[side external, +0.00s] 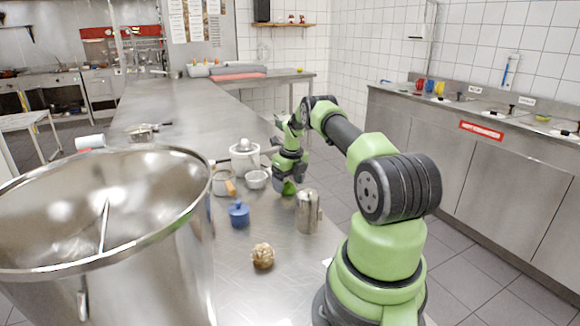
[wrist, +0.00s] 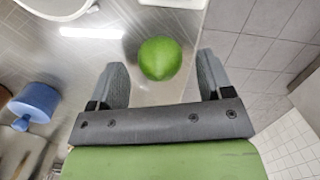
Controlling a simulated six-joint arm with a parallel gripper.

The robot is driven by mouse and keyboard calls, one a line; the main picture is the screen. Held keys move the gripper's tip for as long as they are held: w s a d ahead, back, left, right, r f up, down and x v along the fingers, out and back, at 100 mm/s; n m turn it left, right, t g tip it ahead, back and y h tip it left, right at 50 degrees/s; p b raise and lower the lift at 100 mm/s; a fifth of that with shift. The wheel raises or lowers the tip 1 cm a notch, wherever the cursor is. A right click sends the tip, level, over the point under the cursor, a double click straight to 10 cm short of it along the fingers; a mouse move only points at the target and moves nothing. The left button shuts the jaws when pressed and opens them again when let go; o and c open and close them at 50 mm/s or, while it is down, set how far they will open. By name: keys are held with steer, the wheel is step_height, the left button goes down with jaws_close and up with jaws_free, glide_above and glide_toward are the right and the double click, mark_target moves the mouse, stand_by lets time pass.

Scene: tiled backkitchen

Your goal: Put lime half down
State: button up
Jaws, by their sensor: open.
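The lime half (wrist: 160,58) shows in the wrist view as a rounded green piece over the steel counter (wrist: 150,95), close to the counter's edge. It lies between and slightly beyond the fingertips of my gripper (wrist: 162,66), with a gap on both sides. The fingers are apart and do not touch it. In the side external view my gripper (side external: 285,187) is low over the counter's right side, beside a small white bowl (side external: 256,179).
A white lidded pot (side external: 244,155) stands behind the bowl. A small blue pot (side external: 239,214), a metal pitcher (side external: 307,213) and a brown knobbly item (side external: 262,256) stand nearer. A large steel pot (side external: 150,275) fills the left foreground. The counter behind is mostly clear.

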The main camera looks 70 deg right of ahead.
mark_target(291, 186)
step_height(291, 186, up, 11)
steer(key=s, duration=0.1)
steer(key=w+a+r+n+t, duration=0.1)
steer(key=w+a+r+n, duration=0.2)
steer(key=a+r+n, duration=0.7)
steer(key=w+a+r+n+t, duration=0.2)
steer(key=a+r+n, duration=0.55)
steer(key=a, duration=0.45)
steer(key=s+a+r+n+t+y, duration=0.1)
steer(key=s+a+n+t+y, duration=0.1)
steer(key=s+a+n, duration=1.3)
steer(key=a+n+t, duration=0.1)
steer(key=a+n, duration=0.2)
steer(key=n, duration=0.2)
steer(key=shift+s+a+r+y, duration=0.25)
steer(key=shift+s+y, duration=0.05)
steer(key=shift+s, duration=0.05)
